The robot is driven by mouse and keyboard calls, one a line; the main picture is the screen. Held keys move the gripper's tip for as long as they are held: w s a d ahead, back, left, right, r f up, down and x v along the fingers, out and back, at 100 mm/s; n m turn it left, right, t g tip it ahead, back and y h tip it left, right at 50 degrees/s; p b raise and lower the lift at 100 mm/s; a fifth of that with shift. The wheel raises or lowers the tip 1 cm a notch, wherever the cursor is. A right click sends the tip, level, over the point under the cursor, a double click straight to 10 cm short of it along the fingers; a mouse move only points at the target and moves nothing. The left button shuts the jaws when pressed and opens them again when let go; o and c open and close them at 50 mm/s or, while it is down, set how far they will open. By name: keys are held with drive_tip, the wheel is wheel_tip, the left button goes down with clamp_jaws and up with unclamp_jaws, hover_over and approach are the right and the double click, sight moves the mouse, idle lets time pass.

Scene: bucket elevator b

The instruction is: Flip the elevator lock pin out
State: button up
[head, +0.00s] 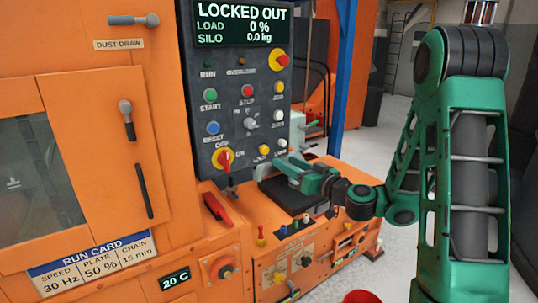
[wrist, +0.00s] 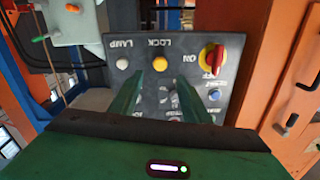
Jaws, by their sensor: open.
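The dark control panel (head: 238,120) reads LOCKED OUT on its display (head: 240,22). A yellow knob labelled LOCK (head: 264,150) sits low on the panel, beside a pale LAMP button (head: 282,143). Left of it is a red-and-yellow rotary switch (head: 225,158), with its label OFF above. The LOCK knob (wrist: 160,64) and rotary switch (wrist: 213,58) also show upside down in the wrist view. My gripper (head: 280,165) is open and empty just below and right of the LOCK knob; its fingers (wrist: 148,82) point toward the panel. I cannot tell which part is the lock pin.
A red lever (head: 217,208) stands on the orange cabinet below the panel. A lower orange console (head: 300,262) with small switches and knobs lies under my arm. A blue post (head: 342,75) rises behind. Grey floor (head: 365,155) is open at right.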

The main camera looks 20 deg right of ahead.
sight(267, 151)
drive_tip(key=x, duration=1)
drive_tip(key=shift+w+r, duration=0.1)
drive_tip(key=shift+w, duration=0.15)
